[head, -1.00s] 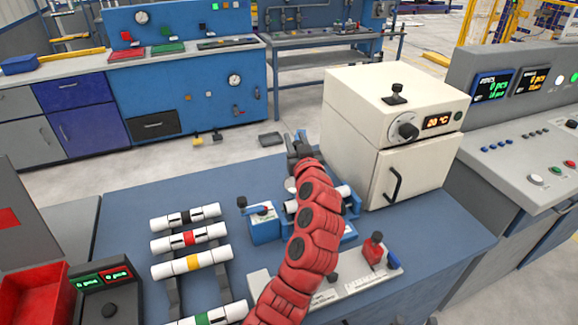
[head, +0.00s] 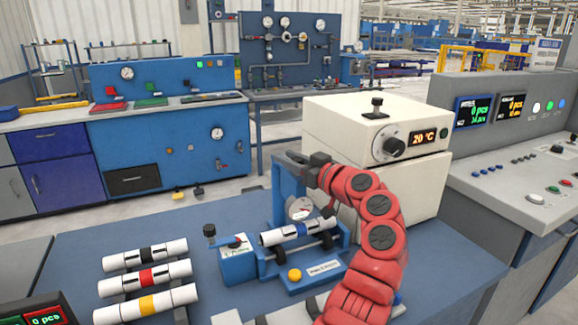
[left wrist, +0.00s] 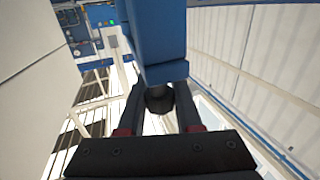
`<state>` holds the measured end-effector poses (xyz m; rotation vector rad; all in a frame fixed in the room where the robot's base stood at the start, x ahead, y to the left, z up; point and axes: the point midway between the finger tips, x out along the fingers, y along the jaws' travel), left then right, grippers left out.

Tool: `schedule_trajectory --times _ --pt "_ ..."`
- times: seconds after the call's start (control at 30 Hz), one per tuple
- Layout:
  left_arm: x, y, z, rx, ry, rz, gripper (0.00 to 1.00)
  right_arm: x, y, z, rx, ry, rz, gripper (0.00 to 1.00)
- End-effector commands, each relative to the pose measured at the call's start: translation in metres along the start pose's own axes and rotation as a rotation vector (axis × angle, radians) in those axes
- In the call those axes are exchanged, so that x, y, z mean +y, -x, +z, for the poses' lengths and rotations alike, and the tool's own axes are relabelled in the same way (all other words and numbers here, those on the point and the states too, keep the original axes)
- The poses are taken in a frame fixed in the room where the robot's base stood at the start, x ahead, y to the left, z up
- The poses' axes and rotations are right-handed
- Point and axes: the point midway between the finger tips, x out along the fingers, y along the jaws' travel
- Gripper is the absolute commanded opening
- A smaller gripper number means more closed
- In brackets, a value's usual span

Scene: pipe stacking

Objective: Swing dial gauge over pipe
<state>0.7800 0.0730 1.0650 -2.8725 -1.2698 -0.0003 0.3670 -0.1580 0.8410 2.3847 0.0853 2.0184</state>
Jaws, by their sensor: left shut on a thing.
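The white pipe with a blue band (head: 298,232) lies on the black rollers of a blue test stand. The round white dial gauge (head: 299,208) hangs at the pipe's upper side, below a blue bracket (head: 283,190); I cannot tell whether it touches the pipe. My left gripper (head: 297,159), on a red arm, is at the bracket's top. In the left wrist view, my left gripper (left wrist: 160,108) is shut on a black knob (left wrist: 159,98) under the blue gauge arm (left wrist: 158,45). The fingertips are partly hidden in the head view. My right gripper is not in view.
A cream oven (head: 340,125) stands close behind my arm. A blue box with a lever (head: 236,258) is left of the stand, and a yellow button (head: 294,275) is at its front. Several banded pipes (head: 146,278) lie at the left.

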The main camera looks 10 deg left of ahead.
Motion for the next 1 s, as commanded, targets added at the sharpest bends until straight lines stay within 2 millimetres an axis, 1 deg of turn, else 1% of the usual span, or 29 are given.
schedule_trajectory --times 0.17,0.6,0.63,0.77,0.8,1.0 --pt "-0.0016 -0.0024 -0.0023 0.003 0.003 -0.022 0.00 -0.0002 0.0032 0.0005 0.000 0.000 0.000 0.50" --pt "-0.0010 -0.0022 -0.0034 0.004 0.004 -0.025 0.00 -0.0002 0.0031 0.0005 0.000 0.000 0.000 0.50" --pt "-0.0010 -0.0022 -0.0035 0.004 0.004 -0.024 0.37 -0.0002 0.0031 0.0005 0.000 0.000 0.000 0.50" --pt "-0.0007 -0.0018 -0.0026 0.003 0.003 -0.024 0.60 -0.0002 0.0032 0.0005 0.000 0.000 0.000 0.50" --pt "-0.0007 -0.0017 -0.0022 0.002 0.003 -0.024 0.63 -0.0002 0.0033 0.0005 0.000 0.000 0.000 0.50" --pt "-0.0005 -0.0013 -0.0011 0.001 0.002 -0.024 0.63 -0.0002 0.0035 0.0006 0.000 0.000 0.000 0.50"
